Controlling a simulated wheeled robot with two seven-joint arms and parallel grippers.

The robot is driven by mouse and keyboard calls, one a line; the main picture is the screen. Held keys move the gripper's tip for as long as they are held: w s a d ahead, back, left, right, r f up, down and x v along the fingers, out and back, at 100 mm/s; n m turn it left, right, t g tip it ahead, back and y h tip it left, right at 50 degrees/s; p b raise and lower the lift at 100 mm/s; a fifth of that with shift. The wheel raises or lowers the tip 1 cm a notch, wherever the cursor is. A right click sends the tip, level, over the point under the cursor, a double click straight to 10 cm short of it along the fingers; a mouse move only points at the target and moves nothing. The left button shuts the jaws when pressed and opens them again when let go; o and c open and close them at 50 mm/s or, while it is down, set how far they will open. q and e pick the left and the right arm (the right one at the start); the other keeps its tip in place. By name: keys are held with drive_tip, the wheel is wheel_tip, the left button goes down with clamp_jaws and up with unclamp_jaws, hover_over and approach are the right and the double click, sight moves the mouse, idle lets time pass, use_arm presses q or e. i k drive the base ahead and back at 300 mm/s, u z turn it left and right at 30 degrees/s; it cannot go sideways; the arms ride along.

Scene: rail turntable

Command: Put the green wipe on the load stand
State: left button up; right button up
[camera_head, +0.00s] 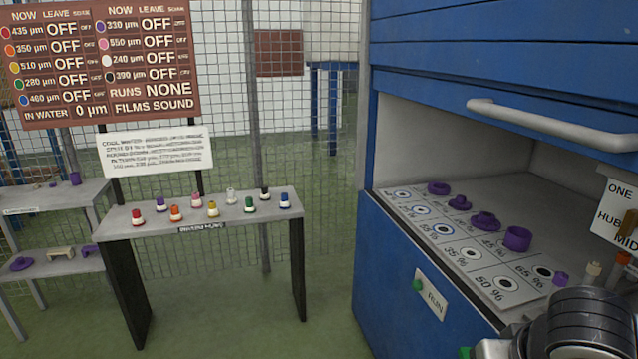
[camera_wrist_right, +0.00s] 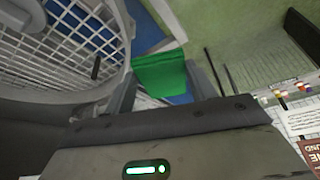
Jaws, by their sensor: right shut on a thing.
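My right gripper (camera_wrist_right: 166,84) is shut on a green block-like piece (camera_wrist_right: 160,75), which fills the space between its fingers in the right wrist view. I cannot tell for certain that this is the green wipe. In the head view my right arm (camera_head: 585,325) comes in at the bottom right, and its fingertips are hidden. A grey table (camera_head: 200,222) holds several small coloured pieces with pale bands, including a green one (camera_head: 250,204) near its right end. Its front label is too small to read, so I cannot tell which surface is the load stand. My left gripper is out of view.
A blue cabinet (camera_head: 405,270) with an open bay stands at the right; purple parts and percent-marked plates lie inside. A green RUN button (camera_head: 418,285) is on its front. A low shelf (camera_head: 55,195) is at the far left. Wire mesh fencing (camera_head: 225,100) stands behind.

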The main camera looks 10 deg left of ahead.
sight(78, 194)
drive_tip(key=u, duration=1.95)
drive_tip(key=i, duration=3.4)
drive_tip(key=z, duration=0.35)
